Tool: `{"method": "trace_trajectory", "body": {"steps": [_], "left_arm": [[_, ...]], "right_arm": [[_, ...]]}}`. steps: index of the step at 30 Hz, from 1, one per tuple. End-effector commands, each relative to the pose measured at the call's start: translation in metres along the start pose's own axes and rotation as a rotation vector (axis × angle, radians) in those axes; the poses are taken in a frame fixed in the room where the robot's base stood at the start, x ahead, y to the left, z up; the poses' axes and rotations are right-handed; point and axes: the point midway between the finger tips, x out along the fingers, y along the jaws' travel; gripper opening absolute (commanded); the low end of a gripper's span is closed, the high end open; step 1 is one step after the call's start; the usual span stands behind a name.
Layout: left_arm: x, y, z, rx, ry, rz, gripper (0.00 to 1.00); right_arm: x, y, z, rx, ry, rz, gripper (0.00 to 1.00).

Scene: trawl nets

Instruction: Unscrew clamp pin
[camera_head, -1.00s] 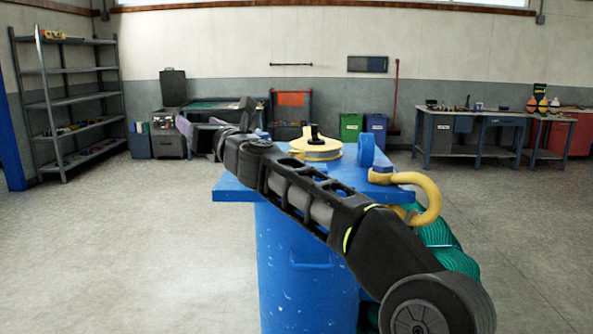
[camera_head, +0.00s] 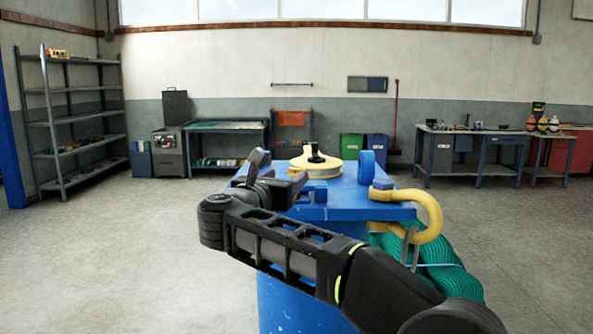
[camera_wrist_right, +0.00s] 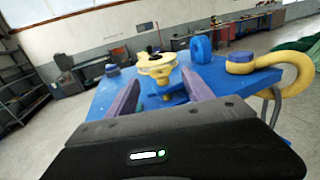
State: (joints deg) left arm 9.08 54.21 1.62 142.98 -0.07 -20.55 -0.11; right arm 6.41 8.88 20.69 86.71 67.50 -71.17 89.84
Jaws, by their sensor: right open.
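A blue stand (camera_head: 345,200) carries a yellow round fitting (camera_head: 318,168) with a black knob (camera_head: 315,151) on top. A blue upright ring (camera_head: 366,167) stands to its right. A yellow shackle (camera_head: 425,205) with a blue-purple pin head (camera_head: 383,184) sits at the right edge. Which piece is the clamp pin I cannot tell for certain. My right gripper (camera_head: 280,172) is open and empty above the near left part of the stand top. In the right wrist view its fingers (camera_wrist_right: 160,78) point towards the yellow fitting (camera_wrist_right: 157,66), apart from it, with a small blue piece (camera_wrist_right: 173,98) between them.
A green net (camera_head: 430,262) hangs from the shackle on the stand's right side. Shelves (camera_head: 75,120) stand far left, benches (camera_head: 475,140) far right, and green and blue bins (camera_head: 352,147) at the back wall. The floor around the stand is clear.

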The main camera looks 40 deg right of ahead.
Motion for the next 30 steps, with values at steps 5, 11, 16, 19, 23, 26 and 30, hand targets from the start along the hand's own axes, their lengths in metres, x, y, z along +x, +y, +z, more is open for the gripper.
{"method": "trace_trajectory", "body": {"steps": [5, 11, 16, 19, 23, 26, 30], "left_arm": [[-0.006, 0.002, 0.0, 0.0, 0.0, 0.0, 0.36], [-0.015, 0.006, 0.0, -0.001, 0.0, 0.0, 0.36], [-0.021, 0.008, 0.0, -0.001, 0.0, 0.0, 0.36], [-0.021, 0.009, 0.0, -0.002, 0.0, 0.0, 0.36], [-0.021, 0.008, 0.0, -0.002, 0.0, 0.001, 0.36], [-0.021, 0.008, 0.0, -0.002, 0.0, 0.0, 0.36], [-0.021, 0.008, 0.0, -0.002, 0.0, 0.0, 0.36]], "right_arm": [[0.017, -0.001, 0.001, -0.001, 0.001, -0.003, 0.6], [0.048, 0.0, 0.002, -0.001, 0.002, -0.002, 0.6], [0.07, 0.0, 0.002, 0.0, 0.0, -0.001, 0.6], [0.075, 0.0, 0.001, 0.0, 0.0, 0.0, 0.6], [0.077, 0.0, 0.0, 0.0, 0.0, 0.0, 0.6], [0.077, 0.0, 0.0, 0.0, 0.0, 0.0, 0.6], [0.076, 0.0, 0.0, 0.0, 0.0, 0.0, 0.52]]}}
